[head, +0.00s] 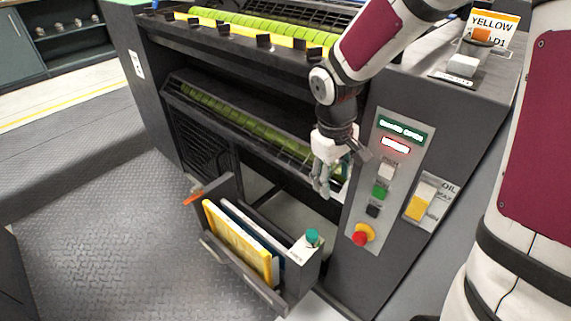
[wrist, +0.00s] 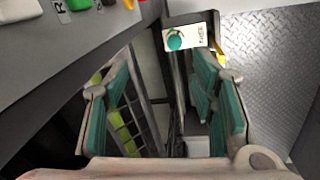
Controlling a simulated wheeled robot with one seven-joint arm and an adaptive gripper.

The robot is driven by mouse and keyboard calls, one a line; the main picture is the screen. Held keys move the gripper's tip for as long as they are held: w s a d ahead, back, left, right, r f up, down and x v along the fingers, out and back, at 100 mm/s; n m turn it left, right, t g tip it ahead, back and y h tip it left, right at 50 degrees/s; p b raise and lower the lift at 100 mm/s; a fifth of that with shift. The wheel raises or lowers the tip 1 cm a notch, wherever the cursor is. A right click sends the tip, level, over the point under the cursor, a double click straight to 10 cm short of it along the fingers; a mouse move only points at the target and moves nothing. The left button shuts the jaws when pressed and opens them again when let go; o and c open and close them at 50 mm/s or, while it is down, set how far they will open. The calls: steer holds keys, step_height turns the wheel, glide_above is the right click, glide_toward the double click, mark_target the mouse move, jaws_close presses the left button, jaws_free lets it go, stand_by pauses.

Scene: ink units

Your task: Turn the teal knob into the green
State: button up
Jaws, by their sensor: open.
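The teal knob (head: 312,236) sits on a small white plate at the right end of an open, tilted-out bin low on the machine.
The open bin (head: 240,262) holds yellow and white folders or books. A control panel (head: 385,180) with buttons and a red emergency stop (head: 362,236) is right of my gripper. Green rollers (head: 235,118) lie behind. Diamond-plate floor (head: 110,230) is clear at left.

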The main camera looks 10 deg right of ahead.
steer(key=n+y+b, duration=0.1)
steer(key=b, duration=0.3)
glide_above(312, 233)
step_height(312, 233, down, 13)
steer(key=shift+g, duration=0.3)
step_height(312, 233, down, 14)
steer(key=b, duration=0.6)
steer(key=shift+r+b, duration=0.25)
steer(key=shift+b, duration=0.15)
steer(key=shift+s, duration=0.1)
steer(key=c, duration=1.1)
